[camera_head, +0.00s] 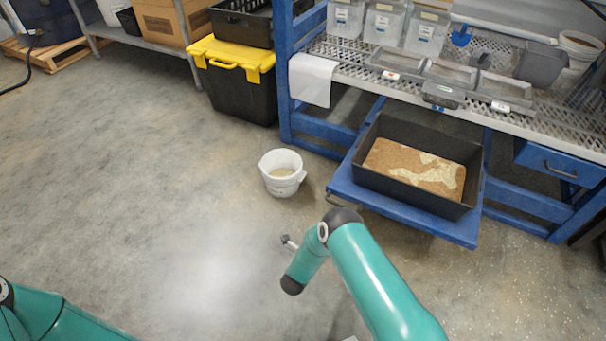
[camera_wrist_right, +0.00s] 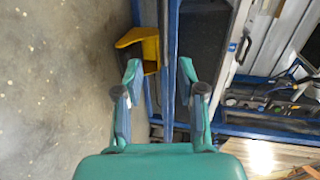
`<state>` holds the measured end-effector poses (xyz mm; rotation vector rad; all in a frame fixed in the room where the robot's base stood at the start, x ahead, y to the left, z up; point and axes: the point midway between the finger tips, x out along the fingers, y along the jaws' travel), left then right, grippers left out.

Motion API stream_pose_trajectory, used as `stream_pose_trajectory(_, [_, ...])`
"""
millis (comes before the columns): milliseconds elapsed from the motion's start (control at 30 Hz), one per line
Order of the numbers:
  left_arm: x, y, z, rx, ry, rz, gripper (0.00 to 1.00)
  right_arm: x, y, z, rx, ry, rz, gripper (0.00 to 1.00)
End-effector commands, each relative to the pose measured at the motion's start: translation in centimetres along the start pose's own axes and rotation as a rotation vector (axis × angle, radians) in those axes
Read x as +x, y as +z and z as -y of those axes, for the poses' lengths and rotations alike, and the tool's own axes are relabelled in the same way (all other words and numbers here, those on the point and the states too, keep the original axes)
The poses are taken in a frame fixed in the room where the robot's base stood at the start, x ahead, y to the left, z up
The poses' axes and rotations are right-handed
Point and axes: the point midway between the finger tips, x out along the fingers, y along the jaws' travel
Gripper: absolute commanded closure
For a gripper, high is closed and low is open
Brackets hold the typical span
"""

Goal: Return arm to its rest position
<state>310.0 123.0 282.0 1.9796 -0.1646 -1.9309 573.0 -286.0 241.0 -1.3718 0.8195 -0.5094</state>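My right arm (camera_head: 375,275) comes in from the bottom right of the head view and bends at a dark joint in front of the blue shelf. Its gripper cannot be made out clearly in the head view. In the right wrist view the right gripper (camera_wrist_right: 158,75) has its two fingers spread apart with nothing held between them. It is clear of any surface there. My left arm (camera_head: 45,318) shows only as teal links at the bottom left corner of the head view. The left gripper is out of view.
A black tray with brown substrate (camera_head: 360,181) sits on a blue pulled-out shelf. A white bucket (camera_head: 282,181) stands on the floor left of it. A mesh bench (camera_head: 345,59) with containers is behind. A yellow-lidded bin (camera_head: 240,97) stands at back left. Floor at left is clear.

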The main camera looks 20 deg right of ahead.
Motion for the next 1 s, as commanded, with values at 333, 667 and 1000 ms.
stream_pose_trajectory(333, [0.0, 0.0, 0.0, 0.0, 0.0, 0.0, 0.6, 2.4, -0.3, 5.2, 0.05, -0.048, -0.027, 0.61])
stream_pose_trajectory(667, [0.0, 0.0, 0.0, 0.0, 0.0, 0.0, 0.6, -5.2, 0.2, 5.8, -0.5, 0.375, 0.54, 0.61])
stream_pose_trajectory(1000, [0.0, 0.0, 0.0, 0.0, 0.0, 0.0, 0.6, -24.4, -6.3, -1.0, -1.24, 0.617, 1.367, 0.61])
